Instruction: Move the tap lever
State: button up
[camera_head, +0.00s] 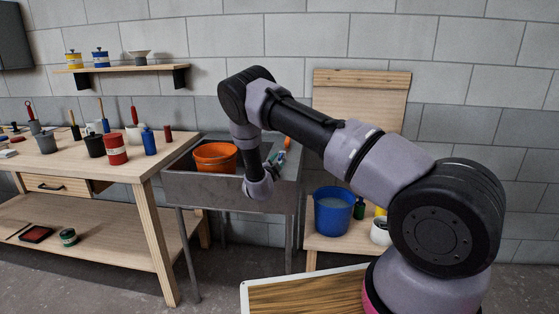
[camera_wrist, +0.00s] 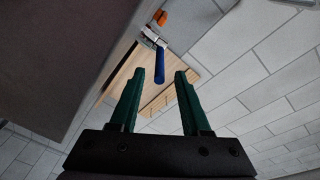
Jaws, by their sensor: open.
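The tap lever has a blue handle (camera_wrist: 159,68), seen in the wrist view sticking out from the metal tap (camera_wrist: 151,37). An orange part (camera_wrist: 160,18) shows beyond the tap. My gripper (camera_wrist: 160,76) is open, with two green fingers apart and nothing held. In that picture the end of the blue lever lies between the fingertips; I cannot tell how far ahead of them it is. In the head view, my arm reaches over the metal sink (camera_head: 215,190), and the tap area behind the wrist is small and partly hidden.
An orange bucket (camera_head: 215,158) stands in the sink. A blue bucket (camera_head: 333,210) stands on a low wooden stand (camera_head: 325,243) to the right. A workbench (camera_head: 60,160) with pots and tools is on the left. A wall shelf (camera_head: 125,69) hangs above it.

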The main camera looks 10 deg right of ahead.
aim_at(280, 157)
jog(key=shift+x, duration=1.5)
grip_shut()
dwell(0.4)
